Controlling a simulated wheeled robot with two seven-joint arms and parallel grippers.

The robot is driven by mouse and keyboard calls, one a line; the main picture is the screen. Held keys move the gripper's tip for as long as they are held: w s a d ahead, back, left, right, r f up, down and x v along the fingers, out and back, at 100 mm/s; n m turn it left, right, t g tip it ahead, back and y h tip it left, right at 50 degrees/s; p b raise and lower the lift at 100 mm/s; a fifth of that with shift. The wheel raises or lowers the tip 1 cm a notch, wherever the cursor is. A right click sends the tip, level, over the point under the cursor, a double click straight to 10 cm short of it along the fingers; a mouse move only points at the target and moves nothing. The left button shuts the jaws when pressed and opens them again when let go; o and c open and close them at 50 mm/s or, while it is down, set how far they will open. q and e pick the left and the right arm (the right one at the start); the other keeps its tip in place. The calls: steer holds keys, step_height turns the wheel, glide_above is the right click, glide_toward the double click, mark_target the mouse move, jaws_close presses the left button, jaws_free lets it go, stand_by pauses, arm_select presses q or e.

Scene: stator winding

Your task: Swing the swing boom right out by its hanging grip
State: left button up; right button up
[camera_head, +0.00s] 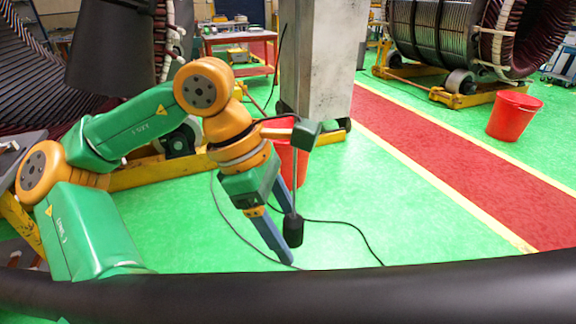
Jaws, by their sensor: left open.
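The swing boom (276,131) shows as a short orange bar with a green block at its right end, in front of the grey column. A thin rod hangs from the block and ends in the black hanging grip (293,231). My left gripper (287,240) reaches down from the upper left with its long blue fingers apart. The grip overlaps the finger ends in the picture, and part of the farther finger is hidden behind it. I cannot tell whether the grip is between the fingers or touches them. My right gripper is not in view.
A grey column (322,60) stands behind the boom. A red bucket (291,165) is partly hidden behind my gripper; another red bucket (513,116) stands at right. Dark cables (352,226) lie on the green floor. Large stators stand at left and upper right. The red walkway (455,160) is clear.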

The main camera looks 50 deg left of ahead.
arm_select(q)
steer(key=shift+w+a+r, duration=0.15)
steer(key=shift+r, duration=0.2)
steer(key=p+v, duration=0.1)
steer(key=v, duration=0.5)
steer(key=shift+s+r, duration=0.15)
steer(key=shift+s, duration=0.1)
steer(key=shift+a, duration=0.1)
